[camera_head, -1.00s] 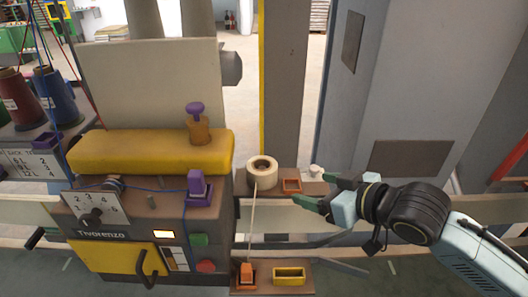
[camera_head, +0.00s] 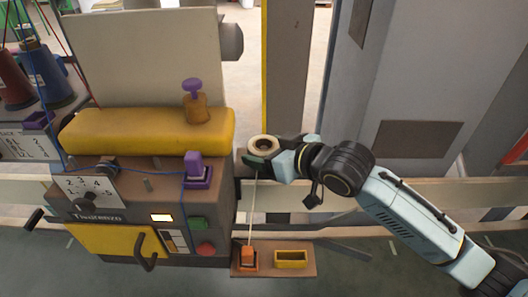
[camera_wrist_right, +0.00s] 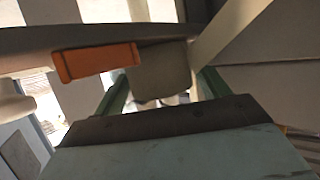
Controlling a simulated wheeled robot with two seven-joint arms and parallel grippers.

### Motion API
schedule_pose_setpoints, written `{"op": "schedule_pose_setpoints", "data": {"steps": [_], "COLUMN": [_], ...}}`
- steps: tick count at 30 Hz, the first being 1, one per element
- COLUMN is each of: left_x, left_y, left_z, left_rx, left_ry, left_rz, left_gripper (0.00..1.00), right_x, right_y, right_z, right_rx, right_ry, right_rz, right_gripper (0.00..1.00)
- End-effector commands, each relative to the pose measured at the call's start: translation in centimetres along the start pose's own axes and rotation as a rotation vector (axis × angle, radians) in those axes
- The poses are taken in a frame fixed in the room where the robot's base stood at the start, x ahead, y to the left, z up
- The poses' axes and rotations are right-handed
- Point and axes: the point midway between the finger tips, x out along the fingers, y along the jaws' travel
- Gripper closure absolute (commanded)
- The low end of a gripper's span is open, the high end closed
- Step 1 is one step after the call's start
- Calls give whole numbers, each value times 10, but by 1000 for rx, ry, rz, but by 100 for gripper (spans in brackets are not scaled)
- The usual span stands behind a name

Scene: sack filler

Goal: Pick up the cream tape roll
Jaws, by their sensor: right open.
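The cream tape roll (camera_head: 263,144) sits on a small brown shelf beside the machine, with a strip of tape running down from it to the orange holder below. My right gripper (camera_head: 263,160) is at the roll, its green fingers open on the near side of it in the head view. In the right wrist view the roll (camera_wrist_right: 160,78) shows between the two green fingers (camera_wrist_right: 160,92), with the pale tape strip to its right. Whether the fingers touch the roll cannot be told. My left gripper is not in view.
Below are the orange holder (camera_head: 248,259) and a yellow tray (camera_head: 291,259) on a lower brown ledge. The machine with its yellow pad (camera_head: 148,132) and purple knobs stands close on the left. A rail runs behind.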

Motion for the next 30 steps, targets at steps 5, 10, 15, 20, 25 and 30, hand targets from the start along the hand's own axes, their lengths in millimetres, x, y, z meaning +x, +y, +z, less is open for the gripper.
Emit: {"op": "schedule_pose_setpoints", "data": {"steps": [5, 10, 15, 20, 25, 30], "left_x": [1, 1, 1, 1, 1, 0], "left_y": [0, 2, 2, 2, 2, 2], "left_z": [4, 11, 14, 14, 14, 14], "left_rx": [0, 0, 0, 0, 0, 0], "left_ry": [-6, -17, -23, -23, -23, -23], "left_rz": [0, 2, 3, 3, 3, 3], "left_gripper": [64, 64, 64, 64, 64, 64], "right_x": [21, 24, 24, 23, 23, 22], "right_y": [0, 0, 0, 0, 0, 0], "right_z": [0, 0, 0, 0, 0, -2], "right_rx": [0, -1, -1, 0, 0, 0], "right_ry": [0, 0, 0, 0, 1, 1], "right_rz": [0, 0, 0, 0, 0, 1], "right_gripper": [26, 26, 34, 55, 61, 61]}}
